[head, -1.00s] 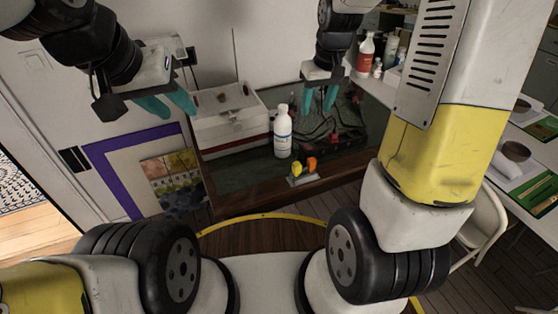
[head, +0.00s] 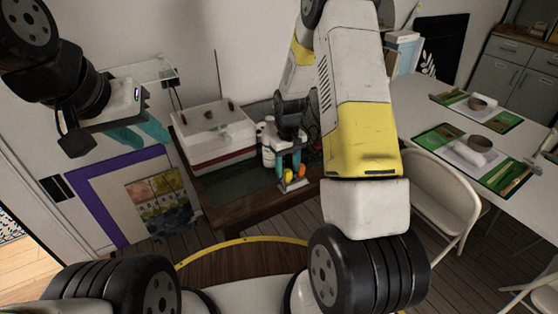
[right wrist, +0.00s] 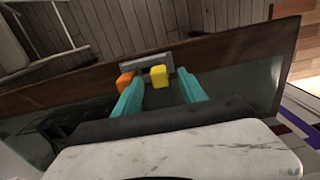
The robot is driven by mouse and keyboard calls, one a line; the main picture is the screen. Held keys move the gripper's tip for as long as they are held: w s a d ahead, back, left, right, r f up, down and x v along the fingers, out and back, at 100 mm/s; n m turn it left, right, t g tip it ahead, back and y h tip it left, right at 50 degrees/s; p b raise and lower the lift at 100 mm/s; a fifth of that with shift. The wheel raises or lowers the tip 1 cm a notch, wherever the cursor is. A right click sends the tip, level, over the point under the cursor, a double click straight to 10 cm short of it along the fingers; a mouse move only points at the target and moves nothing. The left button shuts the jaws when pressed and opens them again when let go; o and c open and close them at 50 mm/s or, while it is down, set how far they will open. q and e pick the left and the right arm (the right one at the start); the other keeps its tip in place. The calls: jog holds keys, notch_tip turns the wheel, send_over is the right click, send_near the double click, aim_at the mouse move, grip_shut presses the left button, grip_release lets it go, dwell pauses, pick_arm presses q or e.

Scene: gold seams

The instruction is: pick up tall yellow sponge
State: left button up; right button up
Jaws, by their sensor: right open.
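The yellow sponge (head: 288,175) stands beside an orange block (head: 301,171) at a small grey holder (head: 295,185) on the front edge of the dark table. My right gripper (head: 288,167) is open and points down just above the yellow sponge. In the right wrist view the yellow sponge (right wrist: 159,76) appears between the two teal fingers (right wrist: 160,80), with the orange block (right wrist: 125,81) outside the left finger. I cannot tell whether the fingers touch the sponge. My left gripper (head: 143,138) is open and empty, high at the left.
A white box (head: 215,138) stands on the table's left part. A white bottle (head: 268,150) stands close behind my right gripper, partly hidden. A white table (head: 440,95) with green place mats and a white chair (head: 440,195) are at the right.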

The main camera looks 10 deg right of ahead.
jog(key=shift+f, duration=0.6)
grip_shut()
